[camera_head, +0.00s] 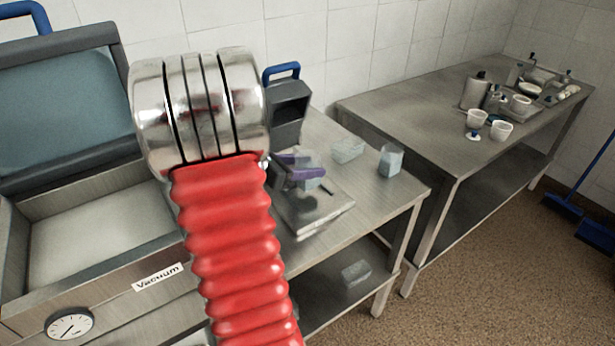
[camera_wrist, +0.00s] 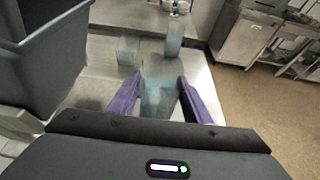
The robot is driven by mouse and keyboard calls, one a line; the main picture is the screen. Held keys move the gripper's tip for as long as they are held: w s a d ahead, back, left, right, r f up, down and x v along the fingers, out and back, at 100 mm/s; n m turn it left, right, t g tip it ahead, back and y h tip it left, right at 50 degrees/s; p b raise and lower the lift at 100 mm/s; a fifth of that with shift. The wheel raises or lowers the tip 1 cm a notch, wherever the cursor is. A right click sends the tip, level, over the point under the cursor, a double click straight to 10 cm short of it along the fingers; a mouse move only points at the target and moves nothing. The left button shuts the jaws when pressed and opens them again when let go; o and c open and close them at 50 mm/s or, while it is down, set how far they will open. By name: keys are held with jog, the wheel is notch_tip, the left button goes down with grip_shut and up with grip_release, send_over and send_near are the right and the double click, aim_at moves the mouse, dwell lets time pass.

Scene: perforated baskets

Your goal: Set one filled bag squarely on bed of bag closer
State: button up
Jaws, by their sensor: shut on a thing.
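My gripper (camera_head: 304,167) has purple fingers shut on a pale blue, translucent filled bag (camera_wrist: 157,97). In the wrist view the bag sits between the fingers. The head view shows only a small part of it, beside the fingers. The bag closer (camera_head: 288,108) is a dark grey upright unit with a blue handle. Its flat metal bed (camera_head: 318,212) lies below my gripper. The bag appears over the bed; I cannot tell whether they touch. Two other pale blue bags stand on the table behind, one low (camera_head: 347,149) and one upright (camera_head: 391,160).
A vacuum machine (camera_head: 160,277) with a raised lid (camera_head: 60,110) stands at left. Another pale bag (camera_head: 356,271) lies on the lower shelf. A second steel table (camera_head: 420,120) at right holds cups and a metal canister (camera_head: 475,91). Blue brooms (camera_head: 565,206) are at far right.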

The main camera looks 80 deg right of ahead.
jog(key=shift+f, duration=1.8)
jog(key=shift+f, duration=0.15)
jog(key=o, duration=1.1)
jog(key=shift+o, duration=0.2)
jog(key=shift+w+a+r, duration=0.1)
jog(key=shift+r, duration=0.1)
jog(key=v, duration=1.1)
jog(key=shift+w+a, duration=0.25)
jog(key=shift+w, duration=0.05)
jog(key=shift+r, duration=0.1)
